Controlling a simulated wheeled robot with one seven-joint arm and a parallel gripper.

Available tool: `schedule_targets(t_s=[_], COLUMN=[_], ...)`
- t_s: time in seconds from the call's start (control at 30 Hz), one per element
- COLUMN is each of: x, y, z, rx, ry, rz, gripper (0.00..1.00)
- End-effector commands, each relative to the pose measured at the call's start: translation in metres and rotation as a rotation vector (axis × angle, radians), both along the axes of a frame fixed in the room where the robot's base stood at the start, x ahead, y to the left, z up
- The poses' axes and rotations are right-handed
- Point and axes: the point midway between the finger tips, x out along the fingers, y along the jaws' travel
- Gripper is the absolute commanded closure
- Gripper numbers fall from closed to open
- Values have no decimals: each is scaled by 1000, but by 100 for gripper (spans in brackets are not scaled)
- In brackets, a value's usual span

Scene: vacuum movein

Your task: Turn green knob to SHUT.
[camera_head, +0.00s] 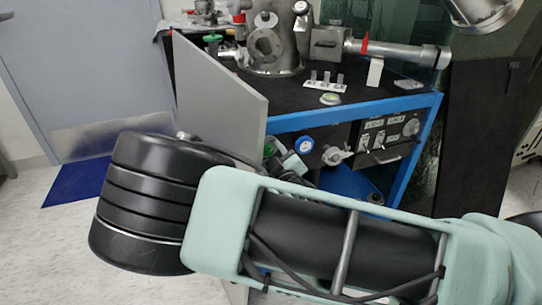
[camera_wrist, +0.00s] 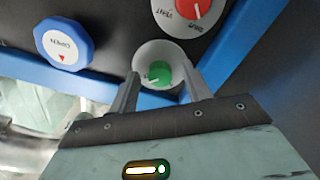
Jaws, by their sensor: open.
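The green knob (camera_wrist: 159,72) shows in the wrist view, set in a round pale dial (camera_wrist: 152,52) on a dark panel. A small mark shows on the dial to the left of the knob, but I cannot read it. My gripper (camera_wrist: 160,84) is open, with one grey finger on each side of the knob. I cannot tell whether the fingers touch it.
A blue knob marked OPEN (camera_wrist: 64,42) is at left in the wrist view, and a red knob (camera_wrist: 192,6) is above right. A blue frame bar (camera_wrist: 105,84) runs beside the panel. A grey board (camera_head: 215,95) stands beside the blue-edged bench (camera_head: 345,113).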

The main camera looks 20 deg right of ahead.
Motion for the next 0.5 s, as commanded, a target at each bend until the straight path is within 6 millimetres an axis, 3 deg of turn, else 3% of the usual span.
schedule_targets(t_s=[0.17, 0.3, 0.33, 0.5], x=[0, 0, 0, 0], y=[0, 0, 0, 0], z=[0, 0, 0, 0], rx=[0, 0, 0, -2], ry=[0, 0, 0, 0], rz=[0, 0, 0, 0], gripper=[51, 90, 96, 96])
